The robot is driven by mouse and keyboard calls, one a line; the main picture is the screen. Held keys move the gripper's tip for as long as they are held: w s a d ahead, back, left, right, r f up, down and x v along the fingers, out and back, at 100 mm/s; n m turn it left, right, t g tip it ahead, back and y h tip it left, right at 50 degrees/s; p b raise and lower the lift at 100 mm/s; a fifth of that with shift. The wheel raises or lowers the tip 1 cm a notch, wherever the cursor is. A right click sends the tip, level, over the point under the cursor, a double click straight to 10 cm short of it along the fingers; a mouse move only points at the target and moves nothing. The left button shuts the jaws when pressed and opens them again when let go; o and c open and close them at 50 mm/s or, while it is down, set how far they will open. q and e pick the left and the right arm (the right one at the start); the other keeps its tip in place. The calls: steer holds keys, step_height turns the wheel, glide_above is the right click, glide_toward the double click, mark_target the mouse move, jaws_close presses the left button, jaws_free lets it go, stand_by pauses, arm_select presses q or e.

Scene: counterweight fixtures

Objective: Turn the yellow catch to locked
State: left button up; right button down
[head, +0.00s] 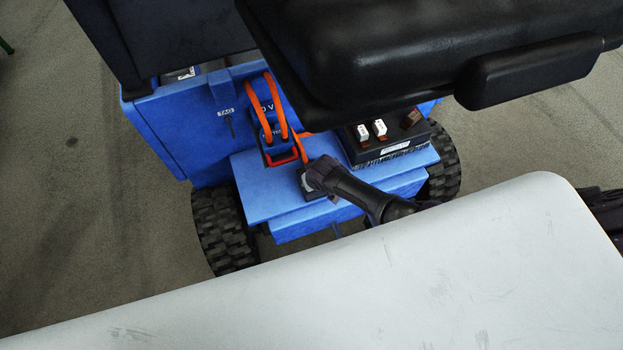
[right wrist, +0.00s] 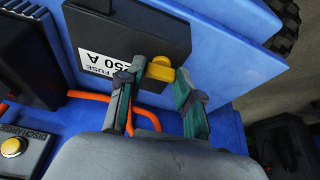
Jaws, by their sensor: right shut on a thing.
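The yellow catch (right wrist: 160,68) sits at the edge of a dark fuse box (right wrist: 125,35) labelled "FUSE 250 A", upside down in the right wrist view. My right gripper (right wrist: 154,85) is shut on the catch, its two fingers on either side of it. In the head view my right gripper (head: 318,176) comes down over a small dark unit (head: 312,193) on the blue step. It hides the catch there. Whether the catch is at locked cannot be read. My left gripper is in neither view.
Orange cables (head: 269,105) loop just left of my right gripper. A black seat (head: 400,50) overhangs from above. A dark box with white switches (head: 385,145) stands to the right. A round yellow button (right wrist: 12,147) shows on a unit marked "DISCHARGE".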

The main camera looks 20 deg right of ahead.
steer(key=shift+m, duration=0.5)
steer(key=c, duration=0.8)
jaws_free()
steer(key=shift+o, duration=0.2)
steer(key=v, duration=1.2)
steer(key=shift+a, duration=0.2)
